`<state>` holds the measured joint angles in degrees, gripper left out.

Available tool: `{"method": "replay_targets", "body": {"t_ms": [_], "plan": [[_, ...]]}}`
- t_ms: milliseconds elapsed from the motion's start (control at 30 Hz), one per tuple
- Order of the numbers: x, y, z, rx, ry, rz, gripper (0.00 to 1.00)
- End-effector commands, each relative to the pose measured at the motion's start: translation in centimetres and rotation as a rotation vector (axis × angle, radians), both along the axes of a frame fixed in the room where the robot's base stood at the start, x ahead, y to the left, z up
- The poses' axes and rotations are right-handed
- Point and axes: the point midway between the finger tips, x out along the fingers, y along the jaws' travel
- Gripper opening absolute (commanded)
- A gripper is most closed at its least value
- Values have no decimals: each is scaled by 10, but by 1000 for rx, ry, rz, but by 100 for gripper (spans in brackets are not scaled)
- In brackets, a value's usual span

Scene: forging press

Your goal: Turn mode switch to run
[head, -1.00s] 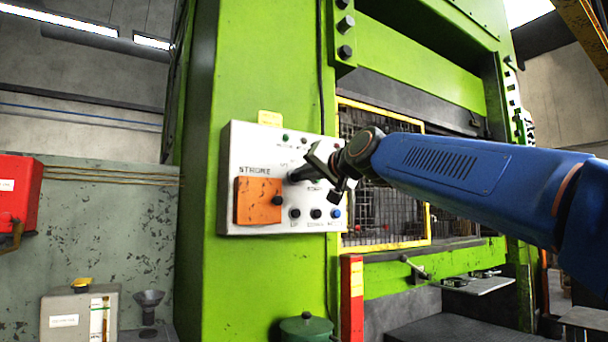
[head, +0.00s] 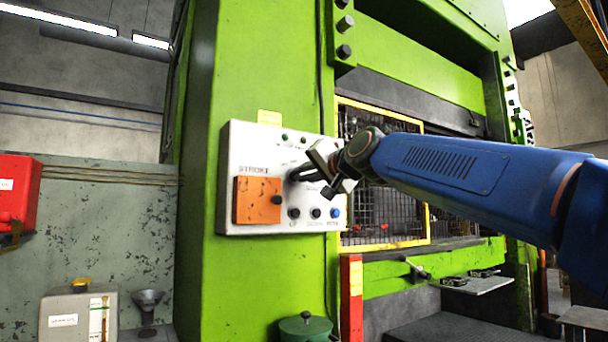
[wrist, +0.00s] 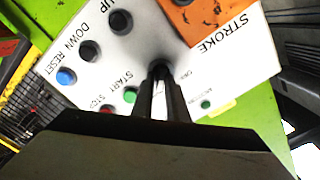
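The white control box (head: 240,150) is fixed to the front of the green press column. The mode switch, a black knob (wrist: 160,68), sits on its face beside the orange STROKE cover (head: 256,205). My gripper (wrist: 162,88) reaches in from the right in the head view and points at the panel. Its two fingers are close together with their tips at the knob, and look closed around it. The fingers hide most of the knob, and the small lettering around it is too blurred to read its setting.
Black UP (wrist: 120,22) and DOWN (wrist: 90,50) buttons, a blue RESET button (wrist: 66,77), a green START button (wrist: 130,95) and a red button (wrist: 107,110) lie near the fingers. A yellow-framed mesh guard (head: 385,244) stands right of the panel.

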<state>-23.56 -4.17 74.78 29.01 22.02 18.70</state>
Motion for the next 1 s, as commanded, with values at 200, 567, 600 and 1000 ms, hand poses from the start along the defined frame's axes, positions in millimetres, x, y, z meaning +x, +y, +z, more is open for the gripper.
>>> {"method": "replay_targets", "body": {"t_ms": [200,567,600,1000], "plan": [[0,0,0,0,-1,1,27],[-14,-10,2,2,-2,0,27],[-19,-13,2,0,-2,-1,27],[-77,-53,1,0,-2,-1,27]]}}
